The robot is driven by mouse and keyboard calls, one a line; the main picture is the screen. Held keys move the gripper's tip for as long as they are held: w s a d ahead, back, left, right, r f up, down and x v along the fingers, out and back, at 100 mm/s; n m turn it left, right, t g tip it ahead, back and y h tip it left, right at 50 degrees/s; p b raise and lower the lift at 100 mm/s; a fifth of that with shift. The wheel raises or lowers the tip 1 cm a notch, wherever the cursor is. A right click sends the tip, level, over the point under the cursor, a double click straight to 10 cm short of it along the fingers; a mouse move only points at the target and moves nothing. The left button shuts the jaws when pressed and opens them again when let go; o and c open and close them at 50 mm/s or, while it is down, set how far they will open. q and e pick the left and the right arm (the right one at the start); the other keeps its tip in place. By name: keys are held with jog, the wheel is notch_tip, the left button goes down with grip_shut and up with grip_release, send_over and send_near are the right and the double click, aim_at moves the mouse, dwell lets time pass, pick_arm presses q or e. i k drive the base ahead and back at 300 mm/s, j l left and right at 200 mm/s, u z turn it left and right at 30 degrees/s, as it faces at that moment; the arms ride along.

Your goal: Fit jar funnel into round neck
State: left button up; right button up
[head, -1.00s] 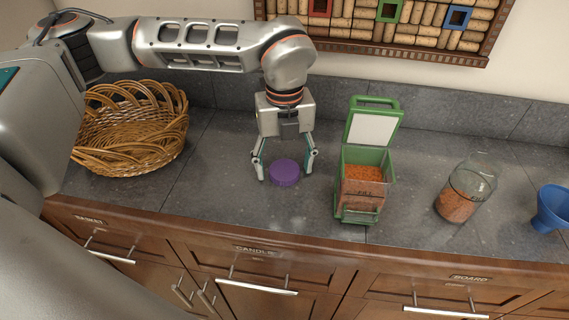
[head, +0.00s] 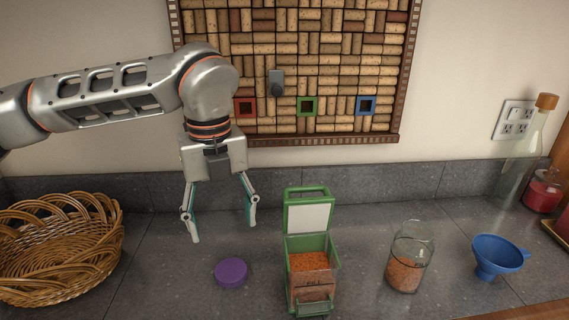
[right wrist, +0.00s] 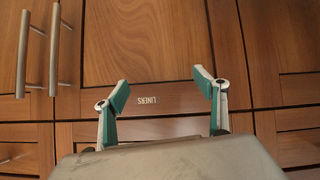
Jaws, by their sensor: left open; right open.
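A blue funnel (head: 496,258) stands on the grey counter at the right of the head view. Left of it and apart from it is a glass jar (head: 408,262) with orange contents in its lower part; its round neck is clear. My left gripper (head: 223,230) is open and empty above the counter, above and behind a purple lid (head: 231,272) that lies flat. My right gripper (right wrist: 160,95) is open and empty in the right wrist view, in front of wooden cabinet doors; it does not show in the head view.
A green-framed clear bin (head: 311,268) with orange contents and a raised lid stands between the purple lid and the jar. A wicker basket (head: 60,245) is at the left. A corked glass bottle (head: 521,160) and a red-filled jar (head: 543,190) stand at the back right.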

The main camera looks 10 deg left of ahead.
aim_at(413, 248)
jog(key=k, duration=1)
